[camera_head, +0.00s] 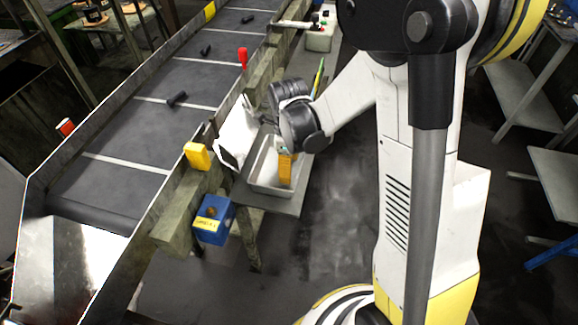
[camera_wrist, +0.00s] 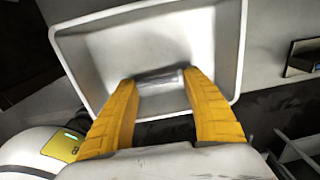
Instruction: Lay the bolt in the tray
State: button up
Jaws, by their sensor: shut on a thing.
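The tray (camera_head: 262,172) is a pale rectangular container on a small grey side shelf beside the conveyor. It fills the upper middle of the wrist view (camera_wrist: 105,50), with its open inside facing the camera. My gripper (camera_head: 286,171) reaches down at the tray with its yellow fingers over the tray's right part. In the wrist view my gripper (camera_wrist: 158,79) is shut on a short grey bolt (camera_wrist: 160,79), held crosswise between the fingertips. The bolt appears over or inside the tray; I cannot tell whether it touches the floor. The head view does not show the held bolt clearly.
The conveyor (camera_head: 130,131) runs along the left with several dark bolts on it, one of them near the middle (camera_head: 177,99). A yellow box (camera_head: 197,156) and a blue box (camera_head: 213,219) sit at its edge. Bare floor lies right of the shelf.

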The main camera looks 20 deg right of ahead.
jog(key=o, duration=1.2)
jog(key=shift+f, duration=0.1)
notch_tip(320, 180, up, 12)
jog(key=p, duration=0.5)
jog(key=s+r+n+t, duration=0.2)
jog(key=s+r+n, duration=0.2)
jog(key=n, duration=0.4)
jog(key=s+r+n+t, duration=0.2)
jog(key=s+r+n, duration=0.2)
jog(key=n, duration=0.4)
jog(key=s+r+n+t, duration=0.2)
jog(key=s+r+n, duration=0.2)
jog(key=s+n, duration=0.2)
jog(key=shift+n+t, duration=0.3)
jog(key=shift+n, duration=1.1)
jog(key=shift+f, duration=0.1)
